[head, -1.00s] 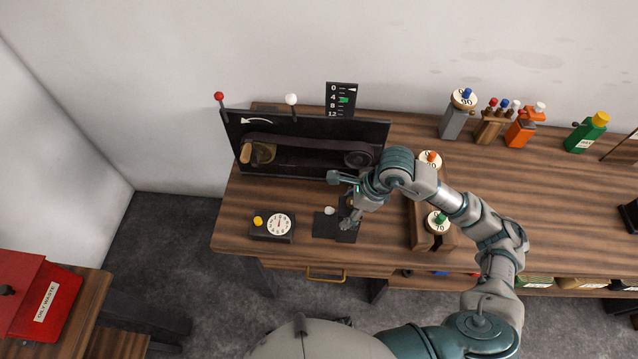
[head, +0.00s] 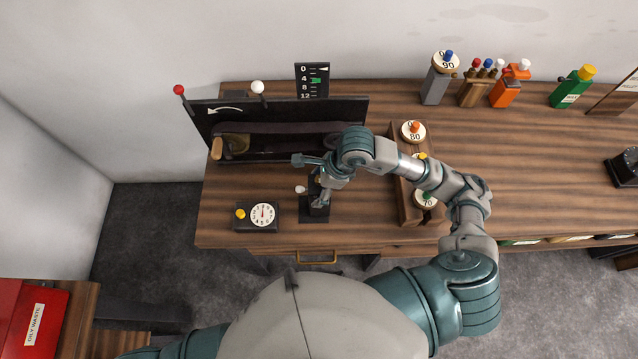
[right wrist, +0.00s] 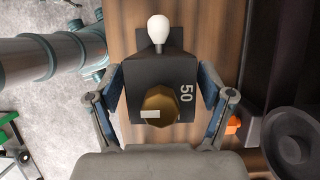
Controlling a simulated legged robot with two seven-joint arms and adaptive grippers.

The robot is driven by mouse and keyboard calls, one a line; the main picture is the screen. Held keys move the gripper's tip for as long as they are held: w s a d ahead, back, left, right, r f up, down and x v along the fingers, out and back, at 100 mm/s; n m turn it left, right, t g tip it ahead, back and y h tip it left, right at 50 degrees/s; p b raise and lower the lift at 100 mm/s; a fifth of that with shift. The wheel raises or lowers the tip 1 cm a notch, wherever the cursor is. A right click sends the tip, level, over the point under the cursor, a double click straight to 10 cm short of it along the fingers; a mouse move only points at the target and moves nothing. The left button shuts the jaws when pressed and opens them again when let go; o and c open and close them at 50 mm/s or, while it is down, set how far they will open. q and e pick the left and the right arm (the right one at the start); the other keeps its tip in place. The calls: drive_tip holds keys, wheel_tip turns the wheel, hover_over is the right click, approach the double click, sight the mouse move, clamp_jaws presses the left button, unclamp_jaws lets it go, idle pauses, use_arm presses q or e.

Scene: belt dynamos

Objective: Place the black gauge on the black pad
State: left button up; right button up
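The black gauge (right wrist: 150,80) is a dark block marked 50, with a brass knob on its face and a white ball knob at one end. In the right wrist view it sits between the two fingers of my right gripper (right wrist: 160,85), which look closed against its sides. In the head view the gauge is mostly hidden under my right gripper (head: 319,196); its white knob shows at the left. The black pad (head: 314,217) lies on the bench right below the gripper; whether the gauge touches it I cannot tell. My left gripper is not in view.
A black box with a white dial and yellow knob (head: 263,215) stands left of the pad. The belt machine (head: 280,120) stands behind. A wooden rack with numbered discs (head: 413,132) is to the right. The bench front edge is close to the pad.

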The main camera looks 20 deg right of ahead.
drive_tip(key=shift+a, duration=0.35)
drive_tip(key=shift+r, duration=0.15)
drive_tip(key=shift+d+r, duration=0.15)
drive_tip(key=shift+r, duration=0.15)
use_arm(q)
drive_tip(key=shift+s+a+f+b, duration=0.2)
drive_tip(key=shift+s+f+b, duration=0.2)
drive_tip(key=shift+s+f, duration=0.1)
use_arm(e)
drive_tip(key=v, duration=1.1)
drive_tip(key=shift+d, duration=0.2)
drive_tip(key=shift+s+d, duration=0.1)
